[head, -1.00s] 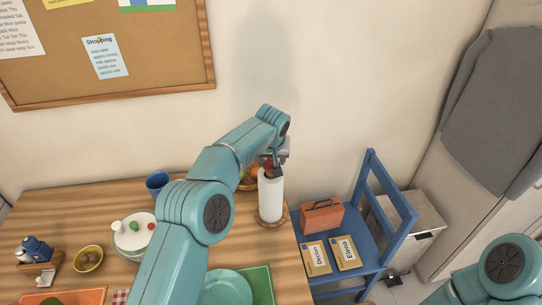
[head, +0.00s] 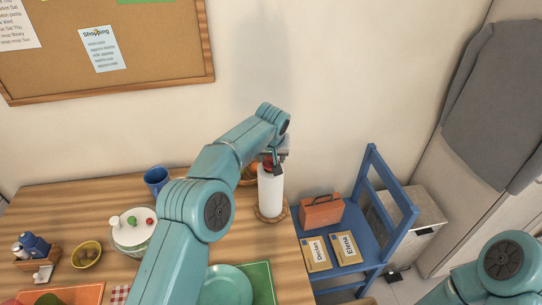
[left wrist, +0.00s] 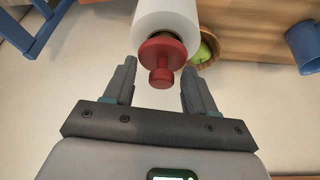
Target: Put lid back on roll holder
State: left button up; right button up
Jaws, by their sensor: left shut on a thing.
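The roll holder carries a white paper roll (head: 270,192) and stands upright on a round wooden base (head: 272,217) near the table's right edge. Its red lid (left wrist: 162,52), with a round knob, shows in the left wrist view in line with the end of the roll (left wrist: 166,14). My left gripper (head: 274,163) is at the top of the roll. In the left wrist view its fingers (left wrist: 160,90) are on both sides of the lid, shut on it. I cannot tell whether the lid is fully seated. My right gripper is out of view.
A fruit basket (head: 249,176) stands just behind and left of the roll. A blue chair (head: 347,236) with an orange case (head: 321,210) stands right of the table.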

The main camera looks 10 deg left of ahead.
pick_arm(q)
jog(key=shift+w+f, duration=0.1)
jog(key=shift+w, duration=0.1)
jog(key=shift+s, duration=0.1)
jog(key=shift+s, duration=0.1)
jog(key=shift+w+a, duration=0.1)
jog(key=shift+w, duration=0.1)
jog(key=shift+p, duration=0.4)
jog(key=shift+w+f, duration=0.1)
jog(key=shift+f, duration=0.05)
dwell(0.5)
dwell(0.8)
